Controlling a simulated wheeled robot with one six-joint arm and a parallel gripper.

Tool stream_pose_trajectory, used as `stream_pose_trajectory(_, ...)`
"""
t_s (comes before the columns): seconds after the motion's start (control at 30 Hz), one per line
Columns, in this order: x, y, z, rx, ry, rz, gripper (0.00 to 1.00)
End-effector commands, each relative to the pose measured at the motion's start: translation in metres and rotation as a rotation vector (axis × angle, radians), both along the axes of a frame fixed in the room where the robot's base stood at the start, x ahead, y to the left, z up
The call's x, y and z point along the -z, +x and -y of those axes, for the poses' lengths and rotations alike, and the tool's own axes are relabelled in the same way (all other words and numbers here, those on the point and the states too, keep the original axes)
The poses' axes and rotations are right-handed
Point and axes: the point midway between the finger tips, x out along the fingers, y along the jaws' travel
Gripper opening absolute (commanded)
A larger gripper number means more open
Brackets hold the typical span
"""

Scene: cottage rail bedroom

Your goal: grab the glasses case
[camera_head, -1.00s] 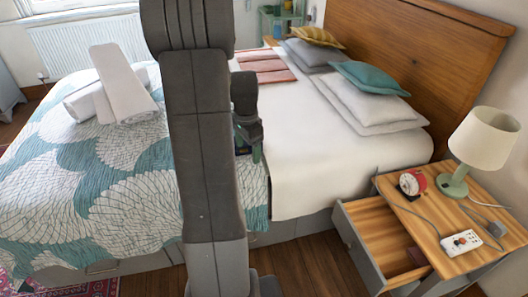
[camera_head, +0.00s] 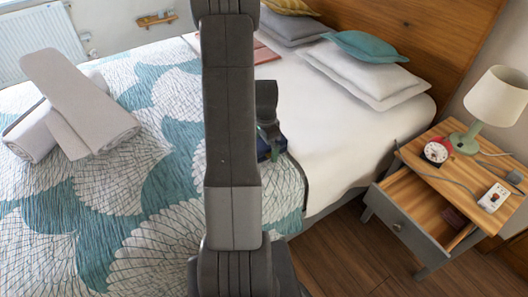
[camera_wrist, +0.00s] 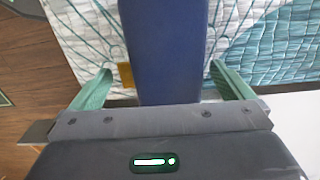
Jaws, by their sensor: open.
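My gripper (camera_wrist: 161,72) is open, with one green finger on each side of a long dark blue object (camera_wrist: 165,45) in the wrist view. The blue object lies between the fingers over the bed; whether they touch it is unclear. It may be the glasses case, but its lid or seam does not show. In the head view my gripper (camera_head: 268,133) is partly hidden behind my arm, with a small dark blue patch (camera_head: 273,149) beside it. A small dark red item (camera_head: 454,217) lies in the open drawer, too small to identify.
The bed's patterned cover (camera_head: 150,240) fills the left, with rolled towels (camera_head: 85,110) on it. The nightstand (camera_head: 450,165) at right has its drawer (camera_head: 405,225) pulled out, and holds a lamp (camera_head: 495,100), clock (camera_head: 436,152) and power strip (camera_head: 493,198). Wooden floor (camera_head: 355,260) lies between.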

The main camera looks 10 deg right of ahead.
Motion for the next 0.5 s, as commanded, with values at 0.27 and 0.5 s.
stream_pose_trajectory(0.27,0.0037,0.0001,0.0,0.0,0.0,0.0,1.0)
stream_pose_trajectory(0.5,0.0036,0.0001,0.0,0.0,0.0,0.0,0.55)
